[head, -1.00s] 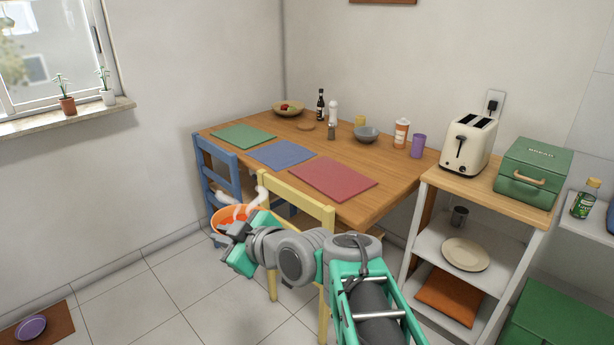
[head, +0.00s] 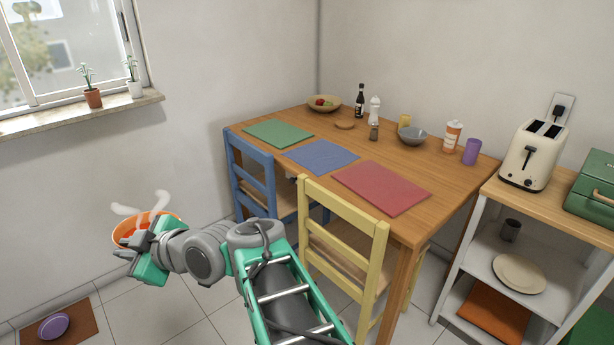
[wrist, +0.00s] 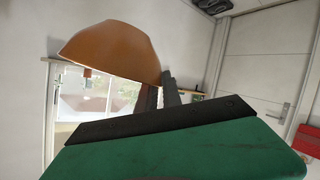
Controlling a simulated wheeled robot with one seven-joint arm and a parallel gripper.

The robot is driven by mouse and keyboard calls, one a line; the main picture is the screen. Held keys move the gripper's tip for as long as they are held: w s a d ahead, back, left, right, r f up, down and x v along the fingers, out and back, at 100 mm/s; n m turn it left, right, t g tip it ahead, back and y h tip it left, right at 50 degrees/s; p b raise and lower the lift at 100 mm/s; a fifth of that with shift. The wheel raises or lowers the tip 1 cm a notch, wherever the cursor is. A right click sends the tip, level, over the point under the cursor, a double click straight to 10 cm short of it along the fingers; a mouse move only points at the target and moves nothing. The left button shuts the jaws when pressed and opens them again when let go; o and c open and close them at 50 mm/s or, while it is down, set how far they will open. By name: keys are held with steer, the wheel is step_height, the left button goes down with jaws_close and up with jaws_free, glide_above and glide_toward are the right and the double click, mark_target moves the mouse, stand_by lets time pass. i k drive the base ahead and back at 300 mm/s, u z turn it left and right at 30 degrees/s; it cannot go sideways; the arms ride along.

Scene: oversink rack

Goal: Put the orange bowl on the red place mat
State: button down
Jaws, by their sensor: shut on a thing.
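The orange bowl (head: 127,232) is held in the air at the left of the head view, left of the blue chair. My gripper (head: 138,240) is shut on its rim. In the wrist view the bowl (wrist: 108,52) shows its outer side above the dark fingers (wrist: 160,95). White wisps rise from the bowl in the head view; its contents are mostly hidden. The red place mat (head: 382,187) lies flat on the wooden table, near its front right corner, with nothing on it. My gripper and the bowl are well apart from it, to its left.
The table (head: 330,135) also bears a blue mat (head: 320,156), a green mat (head: 278,133), a grey bowl (head: 412,135) and several bottles and cups. A blue chair (head: 250,175) and a yellow chair (head: 345,225) stand along its front edge. A shelf with a toaster (head: 535,155) is at right.

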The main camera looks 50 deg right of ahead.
mark_target(379, 183)
steer(key=z, duration=0.2)
steer(key=i, duration=0.65)
steer(key=z, duration=0.9)
steer(key=i, duration=0.45)
steer(key=z, duration=0.45)
